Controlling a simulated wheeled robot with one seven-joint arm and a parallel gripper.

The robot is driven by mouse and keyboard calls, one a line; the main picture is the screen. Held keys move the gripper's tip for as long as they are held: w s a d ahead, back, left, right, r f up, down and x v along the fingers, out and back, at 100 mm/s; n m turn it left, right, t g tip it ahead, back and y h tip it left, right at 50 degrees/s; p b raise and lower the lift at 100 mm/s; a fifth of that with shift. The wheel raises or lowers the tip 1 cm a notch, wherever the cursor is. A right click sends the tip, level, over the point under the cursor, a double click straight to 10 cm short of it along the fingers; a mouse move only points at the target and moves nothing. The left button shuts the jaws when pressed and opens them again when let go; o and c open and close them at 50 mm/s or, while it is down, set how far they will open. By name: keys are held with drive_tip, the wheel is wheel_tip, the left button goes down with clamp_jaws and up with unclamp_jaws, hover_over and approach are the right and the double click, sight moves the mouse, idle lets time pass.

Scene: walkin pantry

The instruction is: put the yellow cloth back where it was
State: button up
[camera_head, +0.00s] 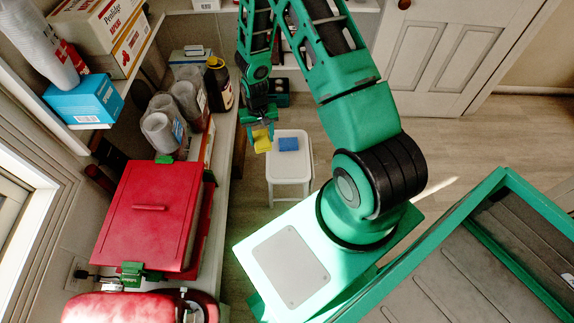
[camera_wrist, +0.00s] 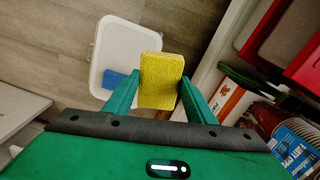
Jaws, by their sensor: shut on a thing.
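The yellow cloth (camera_wrist: 160,80) is a folded, textured block held between the two fingers of my gripper (camera_wrist: 158,92) in the wrist view. In the head view the cloth (camera_head: 262,141) hangs at the tip of my gripper (camera_head: 261,124), over or just beside the left edge of a white stool (camera_head: 291,171). I cannot tell its exact height, but in the wrist view the stool top (camera_wrist: 130,42) lies below and beyond it. A blue cloth or sponge (camera_head: 288,144) lies on the stool top; it also shows in the wrist view (camera_wrist: 113,79), left of the yellow cloth.
A shelf counter runs along the left with a red box (camera_head: 150,214), clear cups (camera_head: 158,131) and a dark bottle (camera_head: 218,84). A white door (camera_head: 455,50) stands at the back right. The floor (camera_head: 440,140) right of the stool is clear.

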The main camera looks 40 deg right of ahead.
drive_tip(key=s+f+m, duration=0.3)
drive_tip(key=s+f, duration=0.2)
drive_tip(key=f, duration=0.5)
drive_tip(key=d+f, duration=0.2)
drive_tip(key=d, duration=0.2)
drive_tip(key=w+d+f, duration=0.1)
drive_tip(key=d+f, duration=0.1)
drive_tip(key=d, duration=0.1)
drive_tip(key=w+d+f, duration=0.1)
drive_tip(key=d+f, duration=0.2)
drive_tip(key=d, duration=0.1)
drive_tip(key=shift+w+d, duration=0.1)
drive_tip(key=shift+d, duration=0.2)
drive_tip(key=shift+f, duration=2)
drive_tip(key=o, duration=1)
drive_tip(key=shift+f, duration=0.1)
